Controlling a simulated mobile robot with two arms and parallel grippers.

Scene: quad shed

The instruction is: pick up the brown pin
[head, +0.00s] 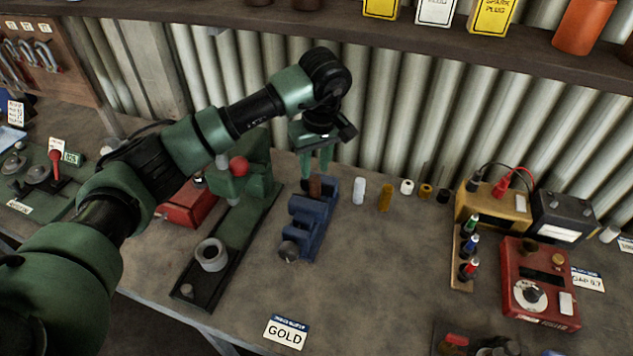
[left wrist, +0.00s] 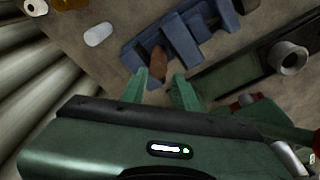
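The brown pin (head: 315,186) stands in the blue vise (head: 310,225) at its far end. In the left wrist view the brown pin (left wrist: 159,62) lies in the gap of the blue vise (left wrist: 205,35). My left gripper (head: 315,174) is just above the pin, fingers pointing down, open and empty. In the left wrist view the two green fingertips of the left gripper (left wrist: 160,78) are apart, with the pin just beyond them. Whether they touch it I cannot tell. My right gripper is not in view.
A green press (head: 240,195) with a red knob stands close left of the vise. A white cylinder (head: 359,191) and an amber one (head: 385,198) stand to its right. The corrugated wall (head: 410,120) is behind, a shelf (head: 420,40) above. The bench front is mostly clear around the GOLD card (head: 286,333).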

